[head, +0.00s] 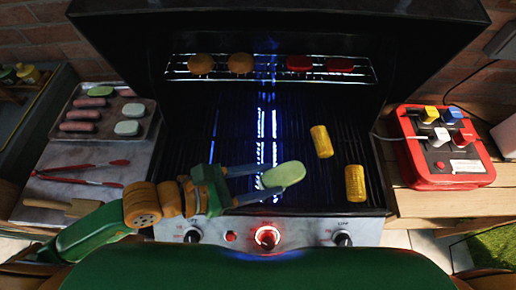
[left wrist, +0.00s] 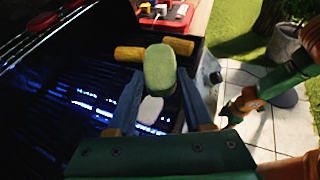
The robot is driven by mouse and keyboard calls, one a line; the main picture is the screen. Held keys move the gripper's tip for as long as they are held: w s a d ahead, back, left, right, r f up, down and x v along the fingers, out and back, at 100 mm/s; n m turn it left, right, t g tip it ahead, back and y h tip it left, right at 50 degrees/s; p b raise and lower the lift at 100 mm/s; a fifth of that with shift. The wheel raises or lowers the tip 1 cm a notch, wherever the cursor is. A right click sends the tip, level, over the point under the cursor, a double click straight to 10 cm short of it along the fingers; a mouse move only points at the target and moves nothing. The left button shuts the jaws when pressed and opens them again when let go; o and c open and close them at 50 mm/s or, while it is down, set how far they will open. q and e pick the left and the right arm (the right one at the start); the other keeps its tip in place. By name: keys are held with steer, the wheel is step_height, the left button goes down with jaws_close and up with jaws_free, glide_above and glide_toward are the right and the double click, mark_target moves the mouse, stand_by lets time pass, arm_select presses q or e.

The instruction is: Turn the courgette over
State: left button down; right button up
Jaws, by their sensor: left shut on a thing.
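The courgette (head: 283,174) is a pale green rounded slice over the front of the grill. My left gripper (head: 262,185) is shut on it, with one finger on each side. In the left wrist view the courgette (left wrist: 160,70) sits between the two blue fingertips (left wrist: 160,88), its green face toward the camera. A pale patch shows below it between the fingers; I cannot tell what it is. I cannot tell whether the slice touches the grate (head: 200,125).
Two corn cobs (head: 321,141) (head: 355,183) lie right of the courgette. A rear rack (head: 270,72) bears buns and red pieces. A tray (head: 152,120) of sausages and slices, tongs (head: 82,181) and a wooden-handled tool (head: 75,208) are left. A red box (head: 415,160) stands right.

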arm_select(q)
steer(key=shift+s+d+r+p, duration=0.1)
steer(key=shift+s+r+p, duration=0.25)
steer(key=shift+s+r, duration=0.15)
steer(key=shift+w+f, duration=0.1)
steer(key=shift+f, duration=0.1)
steer(key=w+a+r+n+p, duration=0.2)
steer(key=w+n+p, duration=0.2)
steer(key=w+n, duration=1.25)
arm_select(e)
step_height(320, 180, up, 7)
arm_select(q)
steer(key=s+f+n+b, duration=0.1)
steer(key=f+n, duration=0.1)
steer(key=n, duration=0.4)
steer(key=s+f+n+b, duration=0.1)
steer(key=f+n+b, duration=0.1)
steer(key=n, duration=0.5)
steer(key=s+f+n+b, duration=0.1)
steer(key=f+n, duration=0.3)
steer(key=n, duration=0.2)
steer(key=shift+s+a+f+n, duration=0.1)
steer(key=shift+a+f+n, duration=0.1)
steer(key=shift+n, duration=0.05)
steer(key=shift+f+b, duration=0.4)
arm_select(e)
steer(key=shift+s+f, duration=0.15)
steer(key=shift+f, duration=2.65)
